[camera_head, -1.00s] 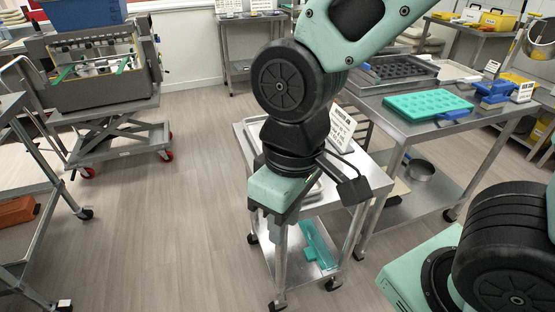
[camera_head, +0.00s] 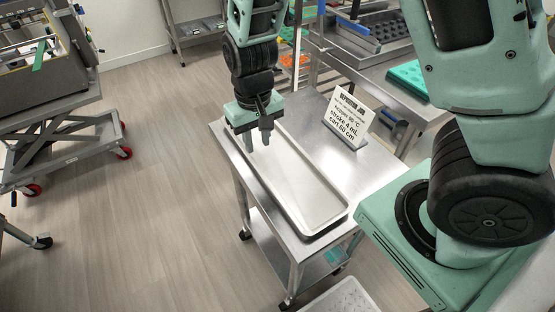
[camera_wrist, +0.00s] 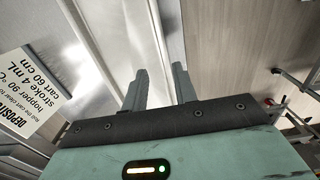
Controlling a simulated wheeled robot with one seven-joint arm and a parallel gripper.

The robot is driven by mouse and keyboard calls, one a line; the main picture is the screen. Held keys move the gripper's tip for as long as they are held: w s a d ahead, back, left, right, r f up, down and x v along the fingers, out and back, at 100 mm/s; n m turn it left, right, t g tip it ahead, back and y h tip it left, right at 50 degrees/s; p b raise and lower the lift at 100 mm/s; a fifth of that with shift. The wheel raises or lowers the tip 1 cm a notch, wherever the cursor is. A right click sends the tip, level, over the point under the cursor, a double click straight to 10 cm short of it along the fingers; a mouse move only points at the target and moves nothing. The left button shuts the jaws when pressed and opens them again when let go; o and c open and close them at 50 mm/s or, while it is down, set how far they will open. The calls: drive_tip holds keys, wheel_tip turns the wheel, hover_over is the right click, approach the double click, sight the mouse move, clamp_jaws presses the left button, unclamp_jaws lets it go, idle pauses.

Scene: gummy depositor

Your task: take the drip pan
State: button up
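The drip pan (camera_head: 300,185) is a long, shallow, empty metal tray lying flat on top of a steel cart. It runs from under my gripper at the far end to the cart's near right corner. My gripper (camera_head: 258,146) points down over the pan's far left end. Bright metal shows beyond the fingers there. I cannot tell whether the fingertips touch the pan or its rim.
A printed sign (camera_head: 347,118) stands on the cart (camera_head: 230,150), right of the pan. It also shows in the wrist view (camera_wrist: 28,92). A bench with a green mould (camera_head: 408,78) stands behind at right. A wheeled lift (camera_head: 60,130) stands at left, with open floor between.

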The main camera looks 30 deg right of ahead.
sight(258, 167)
wheel_tip(258, 167, down, 9)
drive_tip(key=shift+a+r, duration=0.1)
drive_tip(key=shift+r, duration=0.1)
clamp_jaws()
